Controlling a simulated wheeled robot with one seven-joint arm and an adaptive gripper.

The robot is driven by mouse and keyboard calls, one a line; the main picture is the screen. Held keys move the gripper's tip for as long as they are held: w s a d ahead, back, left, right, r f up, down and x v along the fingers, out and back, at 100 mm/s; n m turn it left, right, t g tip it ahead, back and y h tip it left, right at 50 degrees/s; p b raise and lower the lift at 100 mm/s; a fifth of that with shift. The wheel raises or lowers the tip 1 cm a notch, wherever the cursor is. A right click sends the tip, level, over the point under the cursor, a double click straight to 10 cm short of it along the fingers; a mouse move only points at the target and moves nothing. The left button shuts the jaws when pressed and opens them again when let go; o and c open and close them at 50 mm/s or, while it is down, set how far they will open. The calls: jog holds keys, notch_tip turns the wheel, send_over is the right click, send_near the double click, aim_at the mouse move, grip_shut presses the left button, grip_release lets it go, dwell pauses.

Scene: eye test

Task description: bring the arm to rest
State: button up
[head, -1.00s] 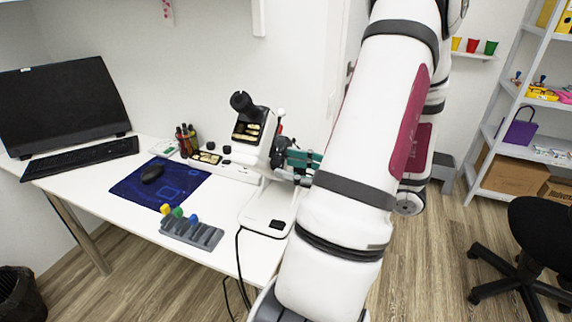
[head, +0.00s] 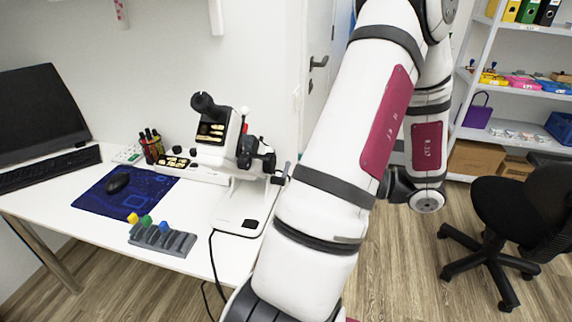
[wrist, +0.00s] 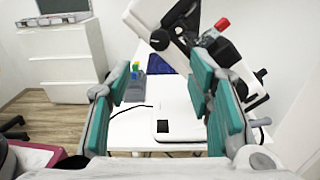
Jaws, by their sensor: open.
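My gripper (wrist: 165,88) is open in the wrist view, with teal pads on both fingers and nothing between them. In the head view it is hidden behind my arm (head: 335,150), which stands bent over the right end of the desk. The white eye test device (head: 215,145) with a black eyepiece stands on the desk, left of my arm. In the wrist view the device (wrist: 158,28) shows at the top right, partly behind the right finger, and its flat white base (wrist: 178,118) shows between the fingers.
The white desk (head: 90,235) also bears a grey rack (head: 165,240) with coloured pieces, a blue mouse pad (head: 95,200), a keyboard (head: 50,170) and a monitor (head: 38,112). An office chair (head: 500,215) and a shelf unit (head: 505,85) stand at right. Open floor lies between arm and chair.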

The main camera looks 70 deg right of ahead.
jog(key=w+a+r+n+g+y+p, duration=0.1)
jog(key=w+a+r+n+g+y, duration=0.2)
jog(key=w+a+n+g+y, duration=0.4)
jog(key=w+a+r+n+g+y+p, duration=0.2)
jog(key=w+a+r+n+g, duration=0.25)
jog(key=a+n, duration=0.5)
jog(key=s+a+r+n+g+h+p, duration=0.1)
jog(key=a+r+n+h+p, duration=0.1)
jog(key=a+r+n+h, duration=0.2)
jog(key=s+a+r+n+g+h+p, duration=0.1)
jog(key=a+r+n+h, duration=0.3)
jog(key=a+n, duration=0.6)
jog(key=shift+a+n+h+p, duration=0.35)
jog(key=shift+n+h+p, duration=0.55)
jog(key=shift+n, duration=1.55)
jog(key=shift+r, duration=0.1)
